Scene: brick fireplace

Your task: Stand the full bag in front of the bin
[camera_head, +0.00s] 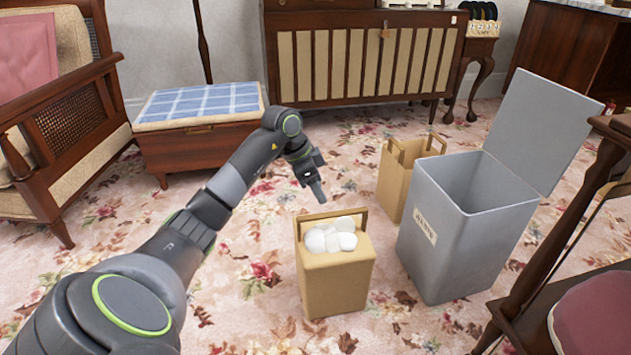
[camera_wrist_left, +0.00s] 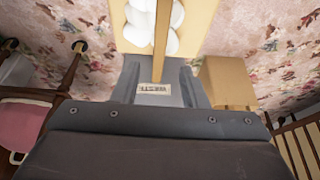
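The full bag (camera_head: 336,290), tan with white rounded items in its top, stands upright on the carpet, left of and apart from the grey bin (camera_head: 455,250). The bin has a label on its side and a raised lid. My left gripper (camera_head: 318,190) is above the full bag's handle, apparently not touching it. In the left wrist view, its two fingers (camera_wrist_left: 160,90) are spread, with the bag's handle (camera_wrist_left: 161,40) lined up between them and the bin's label beyond. My right gripper is in neither view.
An empty tan bag (camera_head: 396,185) stands behind the bin's left side. A patterned ottoman (camera_head: 200,140) and an armchair (camera_head: 50,190) are at left, a wooden cabinet (camera_head: 290,65) at the back. Dark wooden furniture with a pink cushion (camera_head: 595,315) stands at right. Carpet around the full bag is clear.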

